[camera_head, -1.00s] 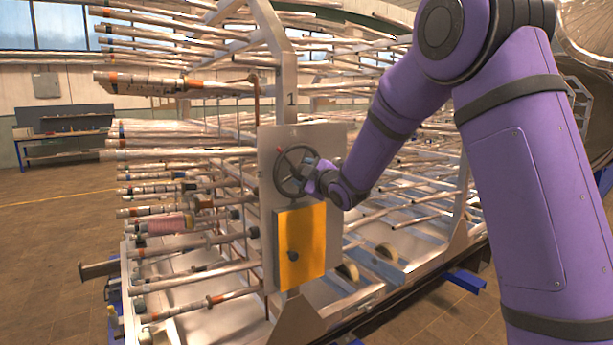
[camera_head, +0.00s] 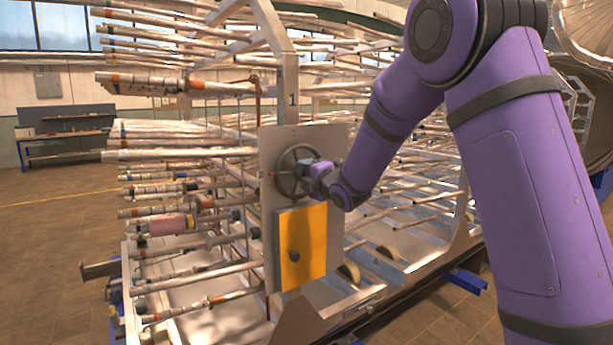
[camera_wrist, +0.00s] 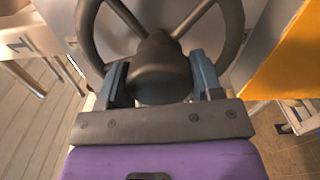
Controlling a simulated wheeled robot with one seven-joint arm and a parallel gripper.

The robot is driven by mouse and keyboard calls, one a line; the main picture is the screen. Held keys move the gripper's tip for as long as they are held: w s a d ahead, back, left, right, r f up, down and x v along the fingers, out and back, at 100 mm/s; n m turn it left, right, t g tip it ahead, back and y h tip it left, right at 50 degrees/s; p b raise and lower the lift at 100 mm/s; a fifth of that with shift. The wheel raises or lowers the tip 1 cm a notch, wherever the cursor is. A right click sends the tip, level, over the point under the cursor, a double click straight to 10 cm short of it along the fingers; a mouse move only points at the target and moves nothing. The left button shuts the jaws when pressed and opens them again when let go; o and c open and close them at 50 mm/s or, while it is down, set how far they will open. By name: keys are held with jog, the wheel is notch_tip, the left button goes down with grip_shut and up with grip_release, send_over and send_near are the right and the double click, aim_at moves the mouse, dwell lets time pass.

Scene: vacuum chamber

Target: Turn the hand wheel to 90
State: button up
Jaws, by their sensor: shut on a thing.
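The hand wheel (camera_head: 279,160) is dark, round and spoked, mounted upright on a grey panel (camera_head: 334,140). A small red mark (camera_head: 272,174) shows at its left side. My gripper (camera_head: 314,175) reaches the wheel's middle from the right and hides part of its right side. In the wrist view, the two blue-grey fingers of my gripper (camera_wrist: 160,80) stand on either side of the wheel's thick dark hub (camera_wrist: 158,72), shut on it. The wheel's rim and spokes (camera_wrist: 125,18) spread beyond the fingers. Any scale numbers are too small to read.
An orange plate (camera_head: 303,248) with a dark knob sits just below the wheel. Racks of long metal rods (camera_head: 180,154) stick out to the left and behind. A workbench (camera_head: 65,135) stands far left. The floor (camera_head: 55,240) at left is clear.

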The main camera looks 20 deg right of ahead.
jog(key=shift+n, duration=0.3)
jog(key=o, duration=1.3)
jog(key=shift+c, duration=0.2)
jog(key=shift+s, duration=0.1)
jog(key=v, duration=1)
jog(key=shift+s+d, duration=0.15)
jog(key=shift+s, duration=0.15)
